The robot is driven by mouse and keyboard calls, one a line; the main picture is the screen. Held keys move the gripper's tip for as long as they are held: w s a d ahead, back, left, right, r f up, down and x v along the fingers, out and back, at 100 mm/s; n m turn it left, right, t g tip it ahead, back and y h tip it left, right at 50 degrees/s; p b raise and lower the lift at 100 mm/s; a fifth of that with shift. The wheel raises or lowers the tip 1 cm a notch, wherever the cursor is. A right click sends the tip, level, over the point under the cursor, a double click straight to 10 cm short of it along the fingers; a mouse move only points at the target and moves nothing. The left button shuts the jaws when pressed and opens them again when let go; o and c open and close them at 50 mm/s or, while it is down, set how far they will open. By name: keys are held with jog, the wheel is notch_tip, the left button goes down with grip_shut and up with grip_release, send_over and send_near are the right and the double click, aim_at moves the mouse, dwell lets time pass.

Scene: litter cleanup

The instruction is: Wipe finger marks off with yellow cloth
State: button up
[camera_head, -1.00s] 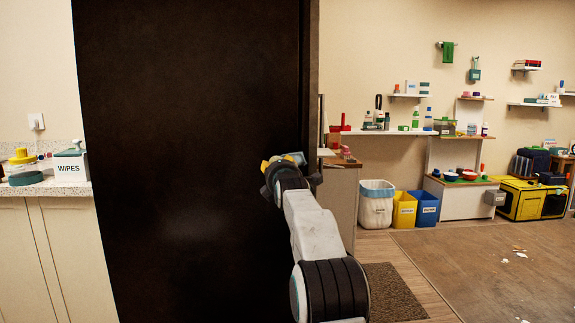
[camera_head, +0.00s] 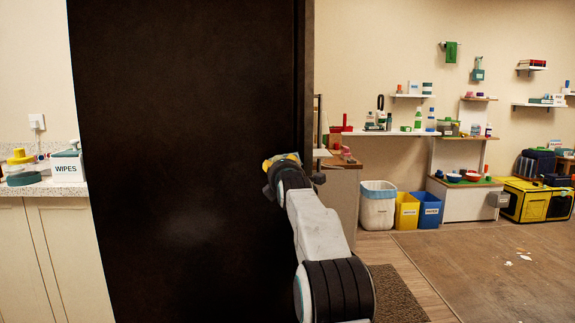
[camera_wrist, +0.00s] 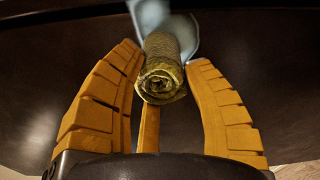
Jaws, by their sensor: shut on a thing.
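My gripper (camera_wrist: 160,105) is shut on a rolled yellow cloth (camera_wrist: 161,75), whose coiled end faces the wrist camera between the orange fingers. In the head view my gripper (camera_head: 281,161) is in front of the right part of a tall dark panel (camera_head: 185,120), partly hidden by my own arm. A faint pale haze (camera_head: 195,228) shows low on the panel; I cannot tell whether it is finger marks or a reflection. A pale bluish shape (camera_wrist: 183,30) lies behind the cloth in the wrist view. Contact between cloth and panel cannot be told.
A counter (camera_head: 50,189) with a wipes box (camera_head: 67,168) stands at the left. Right of the panel are a cabinet (camera_head: 340,200), a white bin (camera_head: 377,208), a yellow bin (camera_head: 407,212) and a blue bin (camera_head: 428,211). Open floor with small litter (camera_head: 525,257) lies at the right.

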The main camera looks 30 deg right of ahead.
jog(key=shift+s+d+f, duration=0.25)
jog(key=shift+s+d, duration=0.05)
jog(key=shift+d, duration=0.15)
dwell(0.5)
